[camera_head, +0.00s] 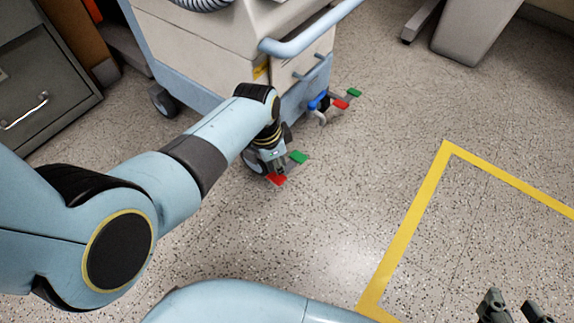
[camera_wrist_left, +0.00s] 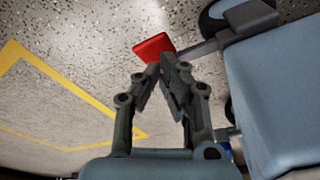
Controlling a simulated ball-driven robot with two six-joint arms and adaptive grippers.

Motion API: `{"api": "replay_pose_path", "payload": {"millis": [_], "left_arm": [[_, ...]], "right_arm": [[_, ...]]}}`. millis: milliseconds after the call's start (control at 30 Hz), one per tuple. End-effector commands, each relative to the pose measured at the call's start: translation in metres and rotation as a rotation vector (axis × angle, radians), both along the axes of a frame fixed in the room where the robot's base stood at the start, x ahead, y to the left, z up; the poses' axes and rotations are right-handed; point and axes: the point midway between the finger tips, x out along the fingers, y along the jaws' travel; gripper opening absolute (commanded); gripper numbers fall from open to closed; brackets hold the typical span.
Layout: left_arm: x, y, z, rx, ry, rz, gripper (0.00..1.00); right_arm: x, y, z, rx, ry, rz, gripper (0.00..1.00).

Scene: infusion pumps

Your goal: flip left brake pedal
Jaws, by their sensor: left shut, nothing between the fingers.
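The left brake pedal of the cart has a red pad (camera_head: 277,179) and a green pad (camera_head: 299,157) near the floor, beside a caster. In the left wrist view the red pad (camera_wrist_left: 152,47) lies just beyond my fingertips, on a grey bar. My left gripper (camera_head: 273,158) points down beside the pedal. In the wrist view its fingers (camera_wrist_left: 166,66) are together and empty, close to the red pad; I cannot tell whether they touch it. My right gripper (camera_head: 515,306) is at the bottom right edge, partly cut off, its fingers apart and empty.
The cart (camera_head: 220,40) has a pale blue handle (camera_head: 300,40) above the pedals. A second pedal with red (camera_head: 341,104) and green (camera_head: 354,92) pads is to the right. Yellow tape (camera_head: 410,220) marks clear floor. A grey cabinet (camera_head: 40,75) stands left.

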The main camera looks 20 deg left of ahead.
Motion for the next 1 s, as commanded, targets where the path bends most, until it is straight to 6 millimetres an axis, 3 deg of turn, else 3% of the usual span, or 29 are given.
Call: {"api": "replay_pose_path", "payload": {"millis": [1000], "left_arm": [[0.000,0.000,-0.013,0.000,0.000,0.000,0.00]], "right_arm": [[-0.004,0.000,-0.010,0.000,0.013,0.000,0.40]]}}
